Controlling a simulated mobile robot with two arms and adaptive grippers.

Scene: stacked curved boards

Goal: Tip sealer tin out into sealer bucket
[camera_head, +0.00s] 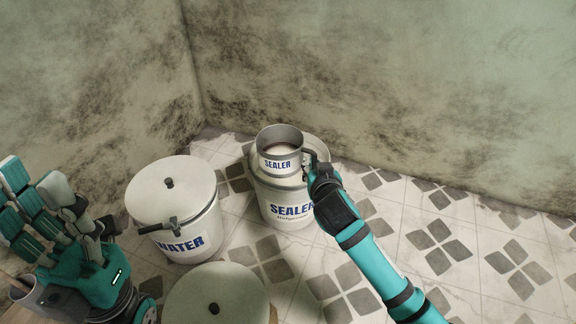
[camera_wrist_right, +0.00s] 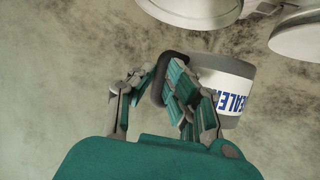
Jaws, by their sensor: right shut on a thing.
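The sealer tin (camera_head: 279,150) is a grey metal cup with a white SEALER label and pale contents inside. It is upright, or nearly so, and overlaps the top of the sealer bucket (camera_head: 292,207) in the head view; I cannot tell the gap between them. My right gripper (camera_head: 312,166) is shut on the tin's dark handle. In the right wrist view, the gripper (camera_wrist_right: 165,85) grips this handle beside the tin (camera_wrist_right: 222,82). The tin hides much of the bucket's top. My left gripper (camera_head: 45,200) is empty at the far left, its fingers spread.
A lidded white WATER bucket (camera_head: 185,243) stands left of the sealer bucket. Another round lid with a dark knob (camera_head: 218,295) is at the bottom. Stained walls (camera_head: 400,80) close off the back and left. Patterned tile floor (camera_head: 470,260) is clear at right.

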